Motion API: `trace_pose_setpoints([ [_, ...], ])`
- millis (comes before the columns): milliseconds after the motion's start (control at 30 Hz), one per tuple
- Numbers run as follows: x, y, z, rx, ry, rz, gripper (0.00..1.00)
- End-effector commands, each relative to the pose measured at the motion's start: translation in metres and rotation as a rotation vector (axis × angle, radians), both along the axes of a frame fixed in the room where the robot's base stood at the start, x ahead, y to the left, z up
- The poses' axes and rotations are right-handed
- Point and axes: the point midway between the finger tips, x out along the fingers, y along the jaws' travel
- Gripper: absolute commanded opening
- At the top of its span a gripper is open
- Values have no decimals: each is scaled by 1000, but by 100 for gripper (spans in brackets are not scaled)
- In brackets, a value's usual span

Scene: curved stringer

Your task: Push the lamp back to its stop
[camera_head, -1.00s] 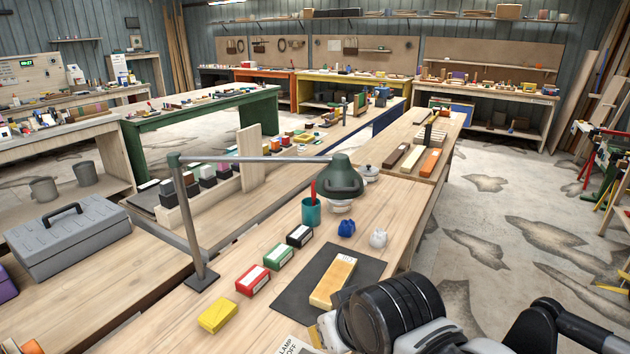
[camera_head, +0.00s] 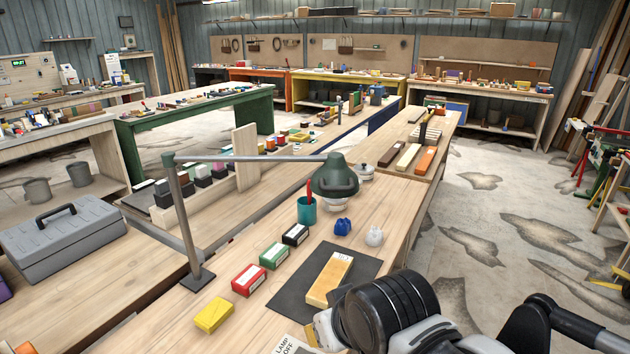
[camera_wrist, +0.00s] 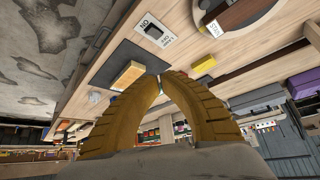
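The lamp has a dark green shade (camera_head: 335,180) at the end of a grey horizontal arm. Its upright post stands on a small dark base (camera_head: 198,278) on the wooden bench. The shade hangs over the bench beyond a teal cup (camera_head: 306,210). My gripper (camera_head: 322,332) is low in the head view, mostly hidden by my own wrist, well nearer than the lamp and apart from it. In the wrist view, the ridged tan fingers of my gripper (camera_wrist: 160,77) curve together and look shut at the tips, with nothing visible held. I cannot make out the lamp there.
A dark mat (camera_head: 298,300) with a tan block (camera_head: 329,280) lies near my gripper. Red (camera_head: 249,280), green (camera_head: 274,256), black (camera_head: 296,234) and yellow (camera_head: 214,315) blocks line the bench. Blue (camera_head: 342,227) and white (camera_head: 374,236) small items stand near the shade.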

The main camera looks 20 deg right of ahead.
Motion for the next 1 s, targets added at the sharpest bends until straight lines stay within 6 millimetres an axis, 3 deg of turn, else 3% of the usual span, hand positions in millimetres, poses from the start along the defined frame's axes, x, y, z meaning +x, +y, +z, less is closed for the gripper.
trace_pose_setpoints([
  [33,0,0,0,2,0,-1,18],
  [100,3,-1,1,29,5,-21,36],
  [233,20,-5,7,206,27,-143,36],
  [367,59,-21,27,553,24,-346,36],
  [533,112,-78,73,1044,-78,-551,36],
  [733,132,-157,124,1427,-246,-625,36],
  [867,132,-181,138,1526,-303,-625,36],
  [1000,141,-181,139,1546,-312,-620,36],
])
